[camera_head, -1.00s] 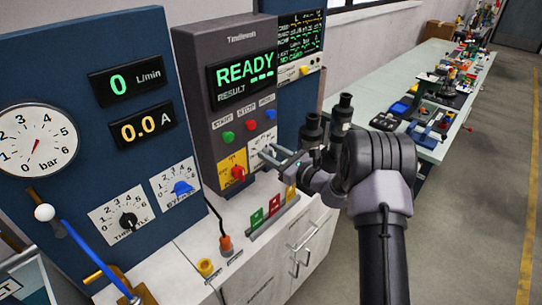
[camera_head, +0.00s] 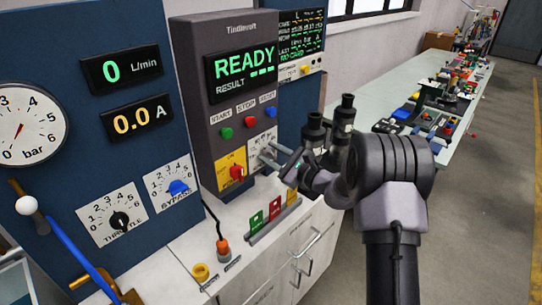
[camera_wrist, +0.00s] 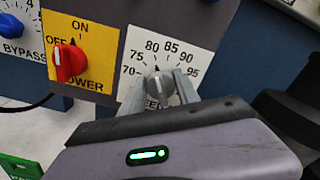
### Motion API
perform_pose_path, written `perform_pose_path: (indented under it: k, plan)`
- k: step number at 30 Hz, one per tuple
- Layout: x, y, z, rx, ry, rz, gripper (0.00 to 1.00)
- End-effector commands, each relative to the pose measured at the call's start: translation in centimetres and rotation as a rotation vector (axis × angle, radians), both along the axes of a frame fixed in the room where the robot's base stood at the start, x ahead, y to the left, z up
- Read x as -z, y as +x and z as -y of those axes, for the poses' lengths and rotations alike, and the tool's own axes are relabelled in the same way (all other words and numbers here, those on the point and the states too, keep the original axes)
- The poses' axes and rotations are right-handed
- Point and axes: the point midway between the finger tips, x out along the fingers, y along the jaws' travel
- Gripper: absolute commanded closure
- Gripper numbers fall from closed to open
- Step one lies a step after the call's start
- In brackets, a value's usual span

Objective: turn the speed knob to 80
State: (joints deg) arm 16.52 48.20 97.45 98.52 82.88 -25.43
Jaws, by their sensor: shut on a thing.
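The pointer line points up, close to the 80 mark. My gripper (camera_wrist: 160,88) is shut on the knob, one finger on each side. The lower part of the plate's label is hidden behind my gripper. In the head view my gripper (camera_head: 270,155) reaches the white plate (camera_head: 262,138) on the dark grey control box, and its fingers hide the knob there.
The red power switch (camera_wrist: 68,61) on its yellow plate is close left of the speed plate. The blue bypass knob (camera_wrist: 10,25) is farther left. Start, stop and reset buttons (camera_head: 251,121) sit above. A rack with green and red cards (camera_head: 275,209) stands below on the white counter.

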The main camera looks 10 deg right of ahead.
Motion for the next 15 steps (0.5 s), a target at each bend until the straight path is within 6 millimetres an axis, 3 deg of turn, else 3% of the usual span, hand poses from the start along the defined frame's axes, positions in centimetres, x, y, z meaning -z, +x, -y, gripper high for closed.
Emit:
perform_pose_path:
  k: [7, 8, 9, 11, 15]
  plan:
    - [0.04, -0.02, 0.01, 0.000, 0.000, -0.002, 1.00]
    - [0.04, -0.02, 0.01, 0.000, 0.000, -0.002, 0.60]
    - [0.04, -0.02, 0.01, 0.001, 0.000, -0.001, 0.52]
    - [0.04, -0.01, 0.00, 0.001, 0.000, -0.001, 0.41]
    - [0.02, -0.01, 0.01, 0.001, 0.000, -0.001, 0.41]
